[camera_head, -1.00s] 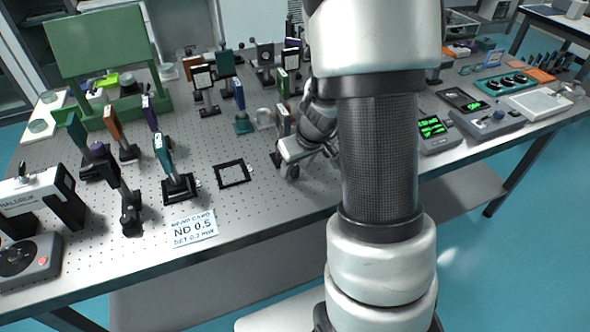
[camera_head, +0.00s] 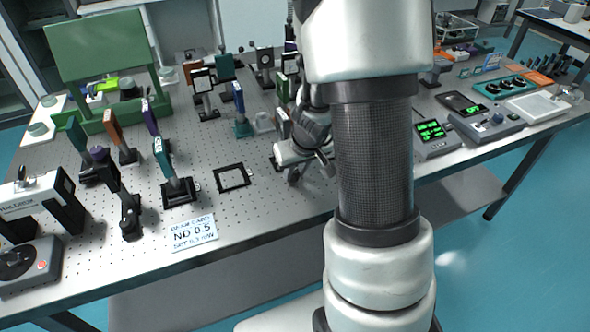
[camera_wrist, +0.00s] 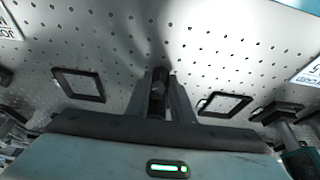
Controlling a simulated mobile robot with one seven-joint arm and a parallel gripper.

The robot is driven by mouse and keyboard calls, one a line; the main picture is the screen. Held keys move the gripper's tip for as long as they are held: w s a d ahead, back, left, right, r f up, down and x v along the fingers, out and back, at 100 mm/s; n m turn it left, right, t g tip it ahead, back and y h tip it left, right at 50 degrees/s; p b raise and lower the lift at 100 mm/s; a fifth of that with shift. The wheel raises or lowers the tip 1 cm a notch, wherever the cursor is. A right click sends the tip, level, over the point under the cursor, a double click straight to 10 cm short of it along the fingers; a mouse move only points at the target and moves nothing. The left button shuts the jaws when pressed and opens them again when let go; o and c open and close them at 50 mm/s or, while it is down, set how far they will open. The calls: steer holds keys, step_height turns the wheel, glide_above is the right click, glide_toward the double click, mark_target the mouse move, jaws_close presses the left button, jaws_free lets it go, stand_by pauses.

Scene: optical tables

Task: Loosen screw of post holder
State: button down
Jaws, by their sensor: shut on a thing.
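In the wrist view my gripper (camera_wrist: 161,80) points down at the perforated table top, its two grey fingers close on either side of a small dark upright part. This looks like the post holder's screw (camera_wrist: 158,92), and the fingers are shut on it. The fingers and the gripper body hide most of the post holder, so its base cannot be made out. In the head view my wrist is low over the table, right of a flat black square frame, and my arm hides what the fingers hold.
The flat black frame (camera_head: 232,178) lies left of my wrist. A teal plate on a mount (camera_head: 166,160) and an ND 0.5 card (camera_head: 194,232) are farther left. Several mounted optics stand behind. A green-display box (camera_head: 432,132) stands to the right. The table front is fairly clear.

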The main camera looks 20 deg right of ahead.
steer(key=c, duration=1.6)
jaws_free()
steer(key=shift+o, duration=0.2)
steer(key=shift+r, duration=0.1)
steer(key=p+v, duration=0.8)
steer(key=v, duration=0.9)
steer(key=shift+s, duration=0.15)
